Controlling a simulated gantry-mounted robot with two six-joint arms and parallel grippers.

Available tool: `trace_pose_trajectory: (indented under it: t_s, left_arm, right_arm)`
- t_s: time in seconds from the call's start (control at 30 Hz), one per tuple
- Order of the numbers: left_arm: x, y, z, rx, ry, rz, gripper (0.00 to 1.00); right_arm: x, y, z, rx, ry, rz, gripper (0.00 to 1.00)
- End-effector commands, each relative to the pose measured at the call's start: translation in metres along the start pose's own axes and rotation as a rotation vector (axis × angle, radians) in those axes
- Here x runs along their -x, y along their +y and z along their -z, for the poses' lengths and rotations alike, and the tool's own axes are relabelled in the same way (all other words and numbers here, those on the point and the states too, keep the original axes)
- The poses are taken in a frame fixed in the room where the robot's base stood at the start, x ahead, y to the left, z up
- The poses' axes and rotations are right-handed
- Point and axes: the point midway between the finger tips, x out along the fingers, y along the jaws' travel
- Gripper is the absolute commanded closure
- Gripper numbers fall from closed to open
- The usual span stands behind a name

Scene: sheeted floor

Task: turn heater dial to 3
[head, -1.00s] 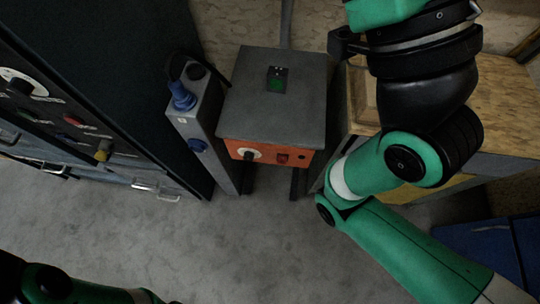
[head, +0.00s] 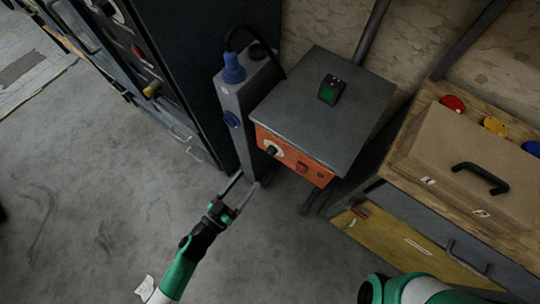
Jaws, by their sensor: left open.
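The heater (head: 325,100) is a grey-topped box with an orange front panel (head: 315,173), standing against the wall in the middle of the head view. Its dial (head: 272,150) is a dark knob on a white round scale at the panel's left. The scale's numbers are too small to read. A red switch (head: 302,167) sits right of the dial. My left gripper (head: 237,194) is open and empty, in front of and below the dial, apart from the heater. My right arm shows at the bottom right; its gripper is outside the view.
A grey post (head: 243,95) with blue plugs stands close left of the heater, beside a dark cabinet (head: 180,60). A small black device (head: 330,90) with a green screen sits on the heater.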

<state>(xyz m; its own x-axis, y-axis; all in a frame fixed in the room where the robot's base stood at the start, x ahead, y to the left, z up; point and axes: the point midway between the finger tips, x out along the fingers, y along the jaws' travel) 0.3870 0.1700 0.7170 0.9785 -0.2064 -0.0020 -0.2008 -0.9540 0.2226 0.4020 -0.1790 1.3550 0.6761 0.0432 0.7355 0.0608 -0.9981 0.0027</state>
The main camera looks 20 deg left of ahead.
Motion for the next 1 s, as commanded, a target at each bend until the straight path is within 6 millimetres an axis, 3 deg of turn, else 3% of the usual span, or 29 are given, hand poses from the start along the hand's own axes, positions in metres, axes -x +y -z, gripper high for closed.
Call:
trace_pose_trajectory:
  t_s: [0.5, 0.63, 0.9, 1.0]
  left_arm:
    - [-0.100, 0.000, -0.001, -0.001, 0.004, -0.002, 0.29]
    - [-0.111, 0.000, 0.000, -0.002, 0.003, -0.001, 0.29]
    - [-0.112, 0.000, 0.001, -0.001, 0.002, 0.000, 0.29]
    - [-0.112, 0.000, 0.001, -0.001, 0.002, 0.000, 0.46]
  right_arm:
    - [0.028, 0.000, -0.026, 0.000, 0.000, 0.000, 0.53]
    - [0.030, 0.000, -0.028, 0.000, 0.000, 0.000, 0.53]
    - [0.029, 0.000, -0.027, 0.000, 0.000, 0.000, 0.53]
    - [0.029, 0.000, -0.027, 0.000, 0.000, 0.000, 0.53]
